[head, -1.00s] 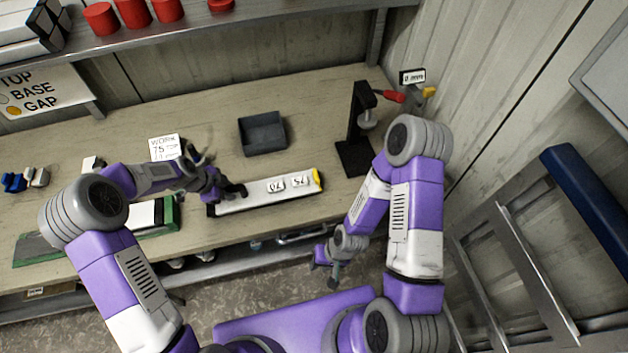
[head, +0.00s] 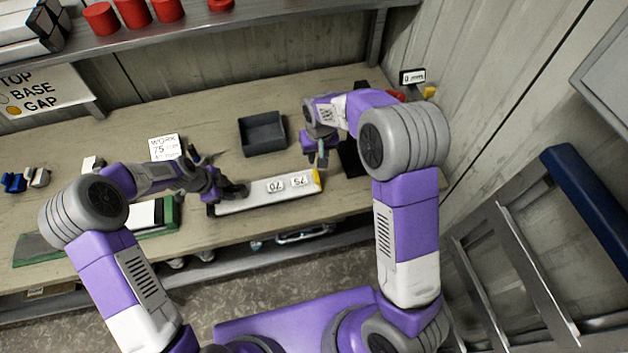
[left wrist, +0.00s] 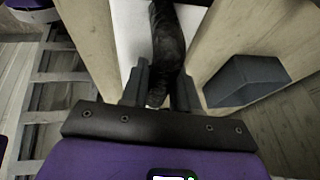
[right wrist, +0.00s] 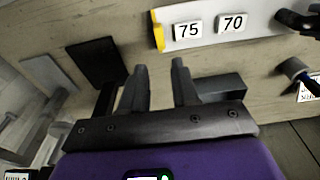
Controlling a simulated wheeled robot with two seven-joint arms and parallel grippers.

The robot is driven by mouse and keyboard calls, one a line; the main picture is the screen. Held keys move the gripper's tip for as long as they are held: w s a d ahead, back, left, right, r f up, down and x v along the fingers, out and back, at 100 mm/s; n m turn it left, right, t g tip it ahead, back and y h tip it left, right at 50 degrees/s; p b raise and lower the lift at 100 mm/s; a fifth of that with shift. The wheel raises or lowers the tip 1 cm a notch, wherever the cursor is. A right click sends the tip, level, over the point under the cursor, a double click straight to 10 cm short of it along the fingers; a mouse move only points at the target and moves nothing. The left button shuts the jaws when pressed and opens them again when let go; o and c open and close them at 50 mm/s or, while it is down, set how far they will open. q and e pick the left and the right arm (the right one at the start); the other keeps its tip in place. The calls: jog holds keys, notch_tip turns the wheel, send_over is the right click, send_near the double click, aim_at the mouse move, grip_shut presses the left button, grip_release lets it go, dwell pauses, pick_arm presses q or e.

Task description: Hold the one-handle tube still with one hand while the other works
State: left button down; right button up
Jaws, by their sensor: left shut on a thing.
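The one-handle tube (head: 252,197) is a long white liner lying near the bench's front edge. It has a yellow right end, a black handle (head: 236,189) near its left end and tags reading 70 and 75. My left gripper (head: 217,191) is shut on the handle. The left wrist view shows the dark handle (left wrist: 168,40) between its fingers. My right gripper (head: 317,155) is open and empty above the bench, just behind the tube's yellow end. The right wrist view shows its two fingers (right wrist: 158,72) apart, with the tube (right wrist: 262,30) beyond them.
A dark grey tray (head: 262,134) stands behind the tube. A black stand base (head: 353,157) is right of my right gripper, partly hidden by my arm. A white card (head: 164,147) stands behind my left gripper. A green-edged board (head: 172,215) lies left of the tube.

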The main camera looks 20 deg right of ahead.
aim_at(316, 175)
jog(key=f, duration=0.4)
jog(key=w+f, duration=0.1)
jog(key=f, duration=0.6)
jog(key=shift+w+f, duration=0.25)
jog(key=shift+f, duration=0.1)
grip_shut()
